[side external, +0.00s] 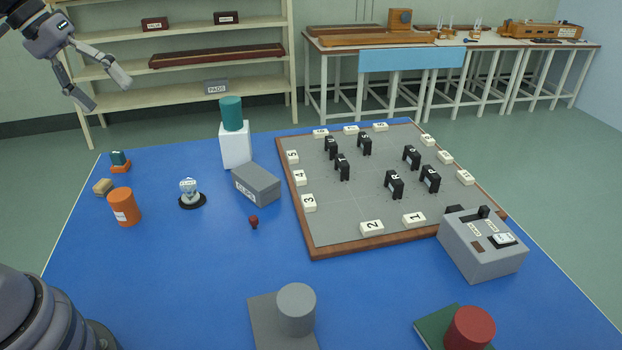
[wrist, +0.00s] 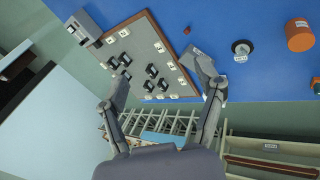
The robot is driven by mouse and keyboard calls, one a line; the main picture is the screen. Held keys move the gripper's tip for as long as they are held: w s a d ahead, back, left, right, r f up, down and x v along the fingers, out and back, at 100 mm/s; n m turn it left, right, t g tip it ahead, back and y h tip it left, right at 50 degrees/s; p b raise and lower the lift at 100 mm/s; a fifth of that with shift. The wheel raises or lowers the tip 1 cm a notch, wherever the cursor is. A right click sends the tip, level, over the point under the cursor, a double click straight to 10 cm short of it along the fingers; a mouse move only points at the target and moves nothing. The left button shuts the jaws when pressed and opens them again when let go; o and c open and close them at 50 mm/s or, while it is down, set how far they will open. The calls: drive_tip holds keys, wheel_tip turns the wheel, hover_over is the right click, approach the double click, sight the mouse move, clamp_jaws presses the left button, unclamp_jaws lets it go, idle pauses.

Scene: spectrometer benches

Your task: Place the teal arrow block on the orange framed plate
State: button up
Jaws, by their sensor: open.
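A small teal block (side external: 118,157) stands on a low orange piece (side external: 121,168) at the far left of the blue table. They are too small to show an arrow or a frame clearly. In the wrist view the teal piece (wrist: 317,86) is cut by the right edge. My gripper (side external: 106,92) is open and empty, high at the upper left of the side view, well above the table and apart from both. Its two spread fingers also show in the wrist view (wrist: 162,76).
Near the pair stand a tan block (side external: 103,187), an orange cylinder (side external: 124,207) and a round dial on a black base (side external: 190,192). A white box (side external: 236,146) bears a tall teal cylinder (side external: 231,113). A grey box (side external: 256,184) lies beside the wood-edged board (side external: 350,215).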

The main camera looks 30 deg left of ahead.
drive_tip(key=s+a+m+t+y, duration=0.1)
drive_tip(key=s+m+y, duration=0.2)
drive_tip(key=s, duration=0.6)
drive_tip(key=shift+s+a+f+m+y, duration=0.15)
drive_tip(key=shift+a+m+y, duration=0.2)
drive_tip(key=shift+m, duration=1.05)
